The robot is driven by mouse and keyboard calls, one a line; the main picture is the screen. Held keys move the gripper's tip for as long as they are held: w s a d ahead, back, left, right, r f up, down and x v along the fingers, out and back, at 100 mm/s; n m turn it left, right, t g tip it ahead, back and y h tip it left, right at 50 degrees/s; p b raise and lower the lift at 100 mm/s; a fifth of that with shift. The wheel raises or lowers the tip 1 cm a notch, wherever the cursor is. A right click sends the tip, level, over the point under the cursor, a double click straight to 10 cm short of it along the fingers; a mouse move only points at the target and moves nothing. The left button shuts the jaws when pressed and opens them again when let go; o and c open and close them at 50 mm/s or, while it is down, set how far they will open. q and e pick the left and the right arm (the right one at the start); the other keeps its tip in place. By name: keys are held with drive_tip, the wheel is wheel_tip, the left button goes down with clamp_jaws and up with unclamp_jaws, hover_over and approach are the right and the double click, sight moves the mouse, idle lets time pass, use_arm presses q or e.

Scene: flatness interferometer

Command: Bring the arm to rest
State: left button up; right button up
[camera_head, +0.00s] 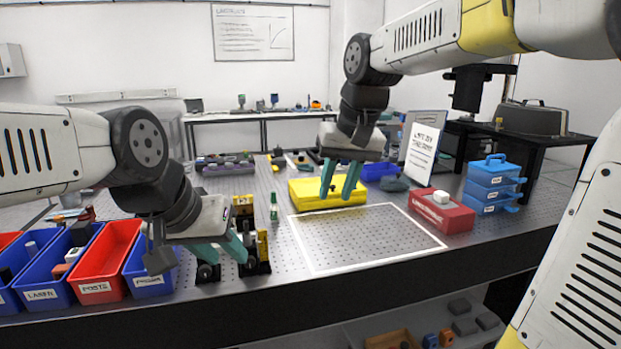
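My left gripper (228,260) comes in from the left with teal fingers pointing down to the right. Its fingertips are over small black-and-yellow mounts (256,256) at the table's front edge; the fingers look apart, and I cannot tell whether they touch a mount. My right gripper (337,192) hangs from the upper right with its teal fingers apart and nothing seen between them.
Red and blue bins (108,268) stand at the left front. A red box (441,212) with a white block on top lies right of the outlined area. The outlined area is empty.

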drive_tip(key=s+d+f+t, duration=0.1)
drive_tip(key=s+d+f, duration=0.1)
drive_tip(key=s+d, duration=0.1)
drive_tip(key=s+d+f+m+t, duration=0.1)
drive_tip(key=s+d, duration=0.2)
drive_tip(key=s, duration=0.3)
drive_tip(key=s+d+f+t, duration=0.1)
drive_tip(key=s+d+f, duration=0.1)
drive_tip(key=s, duration=0.3)
drive_tip(key=shift+d+f, duration=0.3)
drive_tip(key=shift+d, duration=0.4)
